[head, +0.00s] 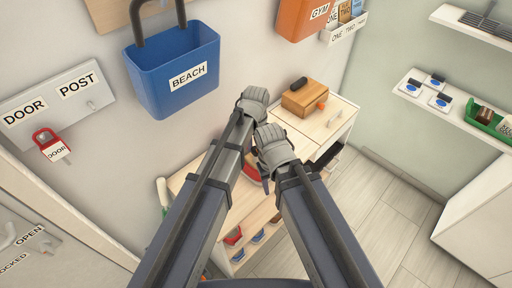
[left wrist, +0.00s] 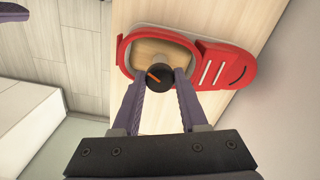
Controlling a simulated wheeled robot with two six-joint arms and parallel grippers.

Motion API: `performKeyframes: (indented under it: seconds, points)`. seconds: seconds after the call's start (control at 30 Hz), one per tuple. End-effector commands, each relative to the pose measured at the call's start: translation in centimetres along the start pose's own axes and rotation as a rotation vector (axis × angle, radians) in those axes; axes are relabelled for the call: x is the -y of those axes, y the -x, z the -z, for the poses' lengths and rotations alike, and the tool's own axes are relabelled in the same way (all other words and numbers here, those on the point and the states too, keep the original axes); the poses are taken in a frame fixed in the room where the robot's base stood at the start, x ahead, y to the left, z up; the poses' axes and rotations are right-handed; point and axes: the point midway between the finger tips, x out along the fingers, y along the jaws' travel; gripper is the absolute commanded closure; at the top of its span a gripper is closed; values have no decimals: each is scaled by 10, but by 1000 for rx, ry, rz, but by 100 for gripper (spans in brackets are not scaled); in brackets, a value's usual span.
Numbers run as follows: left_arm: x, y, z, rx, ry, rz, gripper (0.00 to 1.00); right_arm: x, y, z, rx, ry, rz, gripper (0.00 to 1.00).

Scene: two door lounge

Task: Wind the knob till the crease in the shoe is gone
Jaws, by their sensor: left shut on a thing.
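A red shoe (left wrist: 250,62) lies on the light wooden top in the left wrist view. It has a tan inside, two white bars, and a dark curved line (left wrist: 239,74) across its rounded right end, which looks like the crease. A black knob (left wrist: 163,82) with an orange mark sits at the edge of the shoe's opening. My left gripper (left wrist: 157,77) is shut on the knob, a finger on each side. In the head view a bit of the red shoe (head: 250,166) shows between my arms, which hide the knob. My right gripper's fingers are mostly hidden there.
A wooden box (head: 303,98) with a black handle and orange part stands on the worktop (head: 338,118) behind my arms. Red and blue things sit on a shelf below. A blue BEACH bin (head: 172,75) hangs on the wall. Floor (head: 375,200) is clear to the right.

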Motion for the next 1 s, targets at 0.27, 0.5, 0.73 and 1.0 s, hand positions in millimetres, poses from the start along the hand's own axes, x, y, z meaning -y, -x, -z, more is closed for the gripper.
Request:
performKeyframes:
  seconds: [0.27,0.5,0.73,1.0]
  points:
    - [0,0,0,0,-263,0,100,0,0,0,0,0,0,50]
    - [0,0,0,0,-486,0,100,0,0,0,0,0,0,50]
    - [0,0,0,0,-669,0,100,0,0,0,0,0,0,50]
    - [0,0,0,0,-816,0,100,0,0,0,0,0,0,50]
